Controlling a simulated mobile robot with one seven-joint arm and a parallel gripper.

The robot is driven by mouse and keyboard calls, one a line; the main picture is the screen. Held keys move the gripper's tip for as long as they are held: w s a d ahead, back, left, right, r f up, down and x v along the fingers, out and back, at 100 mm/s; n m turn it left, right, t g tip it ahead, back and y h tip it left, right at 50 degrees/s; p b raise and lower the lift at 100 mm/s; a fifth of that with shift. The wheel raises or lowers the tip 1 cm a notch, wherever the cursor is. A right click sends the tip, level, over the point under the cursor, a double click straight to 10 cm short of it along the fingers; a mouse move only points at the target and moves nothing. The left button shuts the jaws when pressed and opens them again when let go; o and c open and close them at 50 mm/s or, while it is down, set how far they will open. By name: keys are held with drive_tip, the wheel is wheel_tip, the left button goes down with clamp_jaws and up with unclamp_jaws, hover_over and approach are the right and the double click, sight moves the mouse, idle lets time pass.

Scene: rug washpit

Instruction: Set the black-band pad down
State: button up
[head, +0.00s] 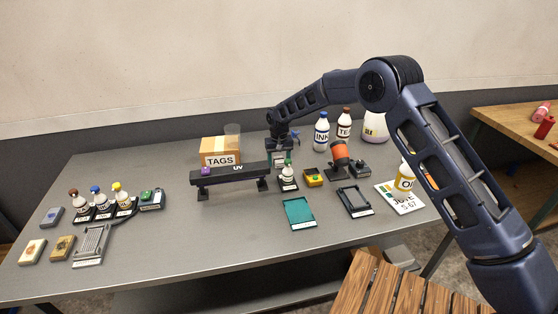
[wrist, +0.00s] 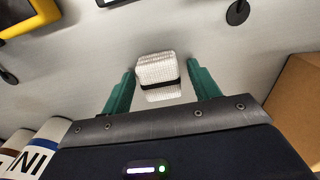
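The black-band pad (wrist: 158,72) is a small white textured block with a dark band around it. In the wrist view it sits between the green fingers of my gripper (wrist: 161,70), with a narrow gap on either side, so the fingers look open around it. The grey tabletop shows behind it; I cannot tell whether the pad touches it. In the head view my gripper (head: 280,156) is low over the table behind the black UV bar (head: 232,174). I cannot make out the pad there.
The TAGS box (head: 220,152) is left of my gripper; ink bottles (head: 321,132) stand to the right. The table's front middle is clear.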

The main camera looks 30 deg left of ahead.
sight(279, 159)
drive_tip(key=shift+r, duration=0.1)
wheel_tip(279, 159, up, 12)
idle(0.6)
